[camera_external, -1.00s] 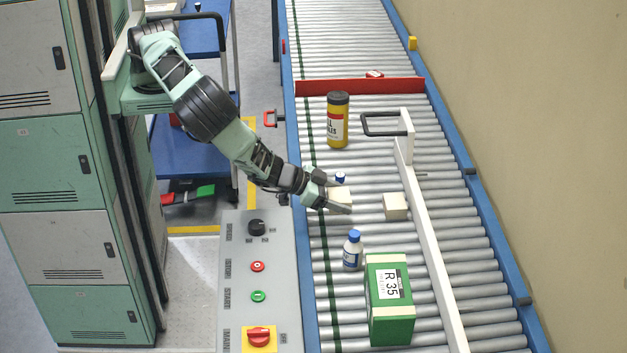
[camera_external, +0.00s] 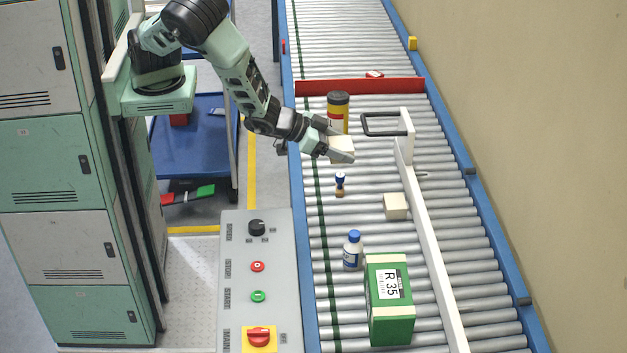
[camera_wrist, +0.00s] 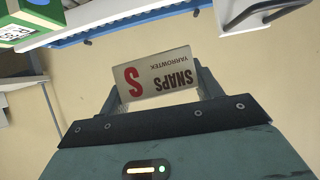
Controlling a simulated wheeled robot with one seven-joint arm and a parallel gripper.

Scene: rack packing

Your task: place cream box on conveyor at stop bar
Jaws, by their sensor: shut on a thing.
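My gripper (camera_external: 338,147) is shut on a cream box (camera_external: 341,148) and holds it over the conveyor (camera_external: 385,165), just in front of the yellow canister. In the wrist view the cream box (camera_wrist: 158,80) sits between both fingers, its printed label "SNAPS YARROWTEK S" upside down. The red stop bar (camera_external: 360,86) crosses the conveyor farther back, behind the canister. Another cream box (camera_external: 395,206) lies on the rollers beside the white rail.
A yellow canister (camera_external: 338,107) stands between my gripper and the stop bar. A white rail (camera_external: 428,240) with a black handle runs along the right.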

